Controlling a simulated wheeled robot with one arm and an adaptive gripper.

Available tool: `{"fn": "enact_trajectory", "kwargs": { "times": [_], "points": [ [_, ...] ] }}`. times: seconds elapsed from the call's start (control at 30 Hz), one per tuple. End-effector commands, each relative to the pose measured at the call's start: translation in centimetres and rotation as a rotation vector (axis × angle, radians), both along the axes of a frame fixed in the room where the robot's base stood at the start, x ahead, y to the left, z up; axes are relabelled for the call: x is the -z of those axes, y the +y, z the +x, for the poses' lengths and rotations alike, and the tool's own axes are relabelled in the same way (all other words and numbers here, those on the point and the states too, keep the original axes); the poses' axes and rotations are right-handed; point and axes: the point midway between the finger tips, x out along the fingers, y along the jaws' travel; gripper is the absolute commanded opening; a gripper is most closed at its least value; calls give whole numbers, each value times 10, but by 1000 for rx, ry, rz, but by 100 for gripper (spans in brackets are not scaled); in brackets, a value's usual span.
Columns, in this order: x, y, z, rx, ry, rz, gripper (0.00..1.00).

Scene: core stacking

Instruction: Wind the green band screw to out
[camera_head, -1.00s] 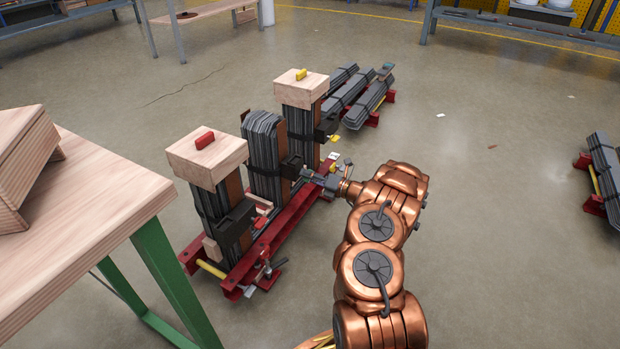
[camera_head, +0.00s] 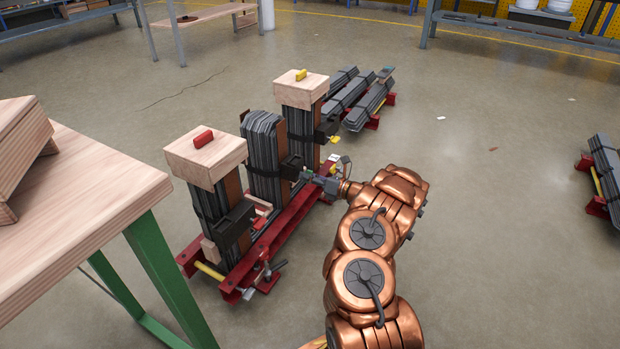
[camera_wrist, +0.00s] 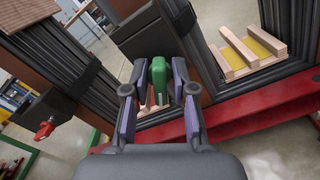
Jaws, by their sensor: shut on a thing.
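The green band screw (camera_wrist: 158,72) sits on the black band block (camera_wrist: 150,45) of the middle core (camera_head: 264,150), a tall stack of dark laminations. In the wrist view it stands between the two fingers of my gripper (camera_wrist: 159,92), which is shut on it. In the head view my gripper (camera_head: 316,178) is at the right side of the middle core; the screw is mostly hidden there. A red screw (camera_wrist: 46,129) shows on the neighbouring core's band block in the wrist view.
The outer cores carry wooden blocks, one with a red piece (camera_head: 203,139) and one with a yellow piece (camera_head: 301,75). A red base frame (camera_head: 285,222) runs under the cores. A wooden table (camera_head: 85,190) stands at left.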

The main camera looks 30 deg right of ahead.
Motion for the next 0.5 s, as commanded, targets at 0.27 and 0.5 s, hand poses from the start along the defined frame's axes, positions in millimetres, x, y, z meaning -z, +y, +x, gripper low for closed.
{"fn": "enact_trajectory", "kwargs": {
  "times": [0.27, 0.5],
  "points": [
    [0, 1, 0, -3, -99, -166, 0],
    [0, 1, 0, -3, -101, -169, 0]
  ]
}}
